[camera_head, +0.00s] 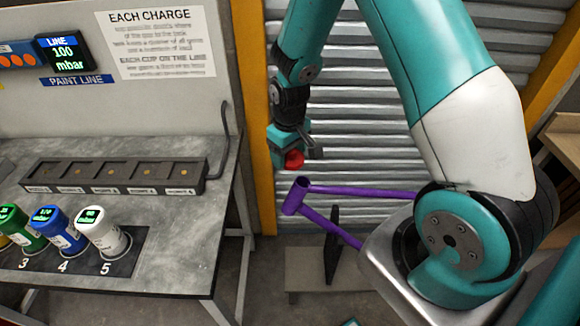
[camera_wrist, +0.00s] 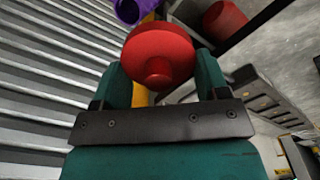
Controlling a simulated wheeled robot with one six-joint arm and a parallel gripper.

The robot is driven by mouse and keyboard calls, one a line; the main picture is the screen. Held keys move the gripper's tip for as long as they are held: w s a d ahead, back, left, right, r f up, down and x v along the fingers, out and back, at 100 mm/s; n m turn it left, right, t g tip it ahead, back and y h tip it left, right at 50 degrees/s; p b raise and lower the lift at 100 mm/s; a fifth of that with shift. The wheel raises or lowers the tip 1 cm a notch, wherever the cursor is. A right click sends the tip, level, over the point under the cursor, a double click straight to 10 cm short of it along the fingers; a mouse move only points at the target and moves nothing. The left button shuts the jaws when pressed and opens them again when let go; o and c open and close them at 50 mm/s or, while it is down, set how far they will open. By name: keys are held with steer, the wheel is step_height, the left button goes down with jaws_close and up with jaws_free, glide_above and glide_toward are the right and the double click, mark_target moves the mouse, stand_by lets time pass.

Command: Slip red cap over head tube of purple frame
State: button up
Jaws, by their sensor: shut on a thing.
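The red cap (camera_head: 293,160) is held in my gripper (camera_head: 290,150), with the cap just below the teal jaws in the head view. In the wrist view the round red cap (camera_wrist: 160,50) sits between the two teal fingers, its small knob facing the camera. The purple frame (camera_head: 330,229) is below, partly hidden behind my arm. Its head tube (camera_head: 296,196) is slightly tilted with its open end up. The cap is above the tube and apart from it. In the wrist view a bit of the purple tube (camera_wrist: 129,10) shows beyond the cap, at the top edge.
A black support (camera_head: 333,235) stands by the frame on a low grey base (camera_head: 310,274). The grey bench (camera_head: 180,255) at left bears a dark slotted rack (camera_head: 115,177) and several coloured canisters. A ribbed metal shutter (camera_head: 350,130) is behind. A red object (camera_wrist: 224,20) shows upper right in the wrist view.

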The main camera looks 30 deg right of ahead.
mark_target(303, 179)
steer(key=d+f+n+t+y+b, duration=0.1)
steer(key=d+f+n+y+b, duration=0.2)
steer(key=n, duration=1)
steer(key=d+f+b, duration=0.2)
steer(key=d+b, duration=0.2)
steer(key=b, duration=0.1)
steer(key=shift+s+f+n+t, duration=0.15)
steer(key=shift+s+n+t, duration=0.15)
steer(key=shift+n, duration=0.1)
steer(key=shift+d, duration=0.1)
steer(key=shift+f, duration=0.15)
steer(key=shift+b+x, duration=1.1)
steer(key=shift+b, duration=0.05)
steer(key=shift+b+x, duration=2.35)
steer(key=shift+x, duration=0.75)
steer(key=shift+s+d+f, duration=0.1)
